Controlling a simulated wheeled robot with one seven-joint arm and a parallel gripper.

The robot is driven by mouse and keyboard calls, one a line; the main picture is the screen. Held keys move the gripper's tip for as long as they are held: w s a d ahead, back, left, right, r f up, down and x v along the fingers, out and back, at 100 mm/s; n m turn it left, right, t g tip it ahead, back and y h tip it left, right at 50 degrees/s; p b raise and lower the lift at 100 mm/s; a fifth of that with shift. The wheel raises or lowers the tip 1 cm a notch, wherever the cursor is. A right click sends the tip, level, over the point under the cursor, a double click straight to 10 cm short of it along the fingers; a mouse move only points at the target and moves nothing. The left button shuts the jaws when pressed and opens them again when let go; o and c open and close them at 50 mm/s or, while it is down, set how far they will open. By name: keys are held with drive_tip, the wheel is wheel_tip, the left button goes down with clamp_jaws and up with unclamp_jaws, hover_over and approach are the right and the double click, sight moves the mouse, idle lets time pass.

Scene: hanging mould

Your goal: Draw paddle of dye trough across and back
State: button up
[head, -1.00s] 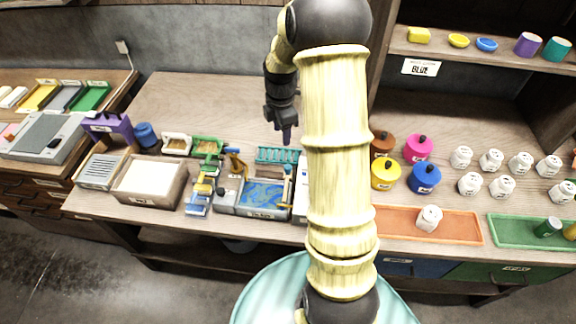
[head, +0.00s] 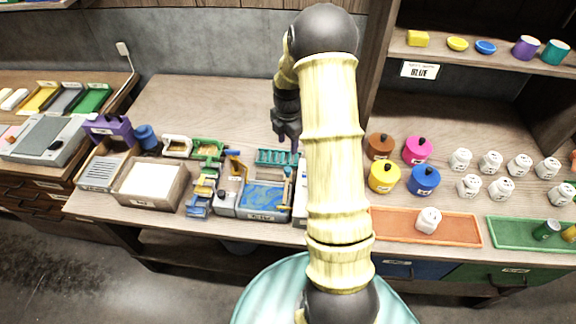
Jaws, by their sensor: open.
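The dye trough (head: 266,214) is a grey tray holding blue liquid, on the table left of my arm. A small upright piece (head: 288,172) stands at its back right corner, perhaps the paddle's handle; it is too small to be sure. My gripper (head: 294,146) points down just behind and above that corner, beside the teal rack (head: 272,158). Its purple fingertips are open, with nothing clearly between them. My forearm hides the table right of the trough.
A box with a white surface (head: 178,204) and blue-and-yellow parts (head: 200,196) stand to the left. To the right are lidded pots (head: 383,176), an orange tray (head: 460,228) and several white jars (head: 469,186).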

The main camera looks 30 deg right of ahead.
sight(288, 169)
wheel_tip(288, 169, down, 13)
drive_tip(key=p, duration=0.3)
clamp_jaws()
idle(0.4)
